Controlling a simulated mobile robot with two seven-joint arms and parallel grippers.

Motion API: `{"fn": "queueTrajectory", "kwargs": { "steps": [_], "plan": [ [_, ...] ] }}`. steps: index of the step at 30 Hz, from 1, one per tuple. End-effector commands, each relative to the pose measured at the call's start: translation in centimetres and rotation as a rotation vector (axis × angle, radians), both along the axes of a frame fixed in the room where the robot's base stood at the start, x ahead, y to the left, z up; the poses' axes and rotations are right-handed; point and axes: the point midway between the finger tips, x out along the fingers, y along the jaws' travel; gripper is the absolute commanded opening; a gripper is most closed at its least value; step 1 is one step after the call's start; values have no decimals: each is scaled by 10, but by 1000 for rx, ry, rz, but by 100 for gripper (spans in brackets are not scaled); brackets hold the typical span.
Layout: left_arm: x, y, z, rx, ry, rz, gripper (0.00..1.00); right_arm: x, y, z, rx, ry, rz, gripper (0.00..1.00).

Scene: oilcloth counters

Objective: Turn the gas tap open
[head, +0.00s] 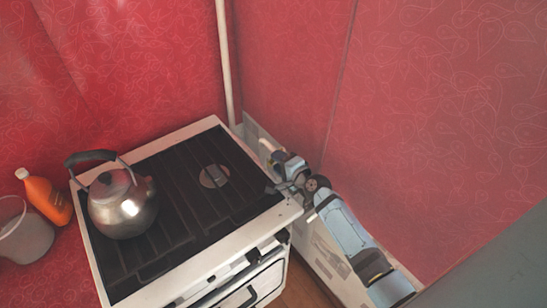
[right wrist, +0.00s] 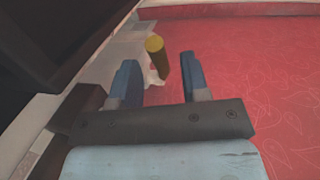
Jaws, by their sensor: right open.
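The gas tap shows in the right wrist view as a short yellow handle (right wrist: 157,60) on a pale fitting, low by the red wall. My right gripper (right wrist: 160,62) is open, with one blue finger on each side of the handle in the picture. I cannot tell whether the handle is in the jaws or still beyond the fingertips. In the head view my right gripper (head: 278,170) is at the right back corner of the stove (head: 136,278), and the tap is not clear there. My left gripper is not in view.
A steel kettle (head: 122,208) stands on the stove's left side. An orange bottle (head: 48,200) and a pale bucket (head: 24,235) are left of the stove. A white pipe (head: 225,62) rises behind it. The right red wall (head: 440,130) is close to my arm.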

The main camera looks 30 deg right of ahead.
Motion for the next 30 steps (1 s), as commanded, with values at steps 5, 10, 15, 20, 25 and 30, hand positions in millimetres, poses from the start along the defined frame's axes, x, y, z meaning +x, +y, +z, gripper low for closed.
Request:
{"fn": "queueTrajectory", "kwargs": {
  "steps": [5, 10, 15, 20, 25, 30],
  "plan": [
    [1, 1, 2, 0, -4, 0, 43, 21, 3, -4, 1, 0, -1, 42],
    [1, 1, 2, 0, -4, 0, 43, 27, 5, -6, 0, 0, -1, 42],
    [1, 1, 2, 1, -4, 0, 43, 27, 5, -6, 0, 0, -1, 42],
    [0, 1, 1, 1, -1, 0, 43, 27, 5, -6, 0, 0, -1, 19],
    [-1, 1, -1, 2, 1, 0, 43, 27, 5, -6, 0, 0, 0, 0],
    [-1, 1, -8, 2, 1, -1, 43, 27, 3, -9, -2, -1, 15, 0]
  ]
}}
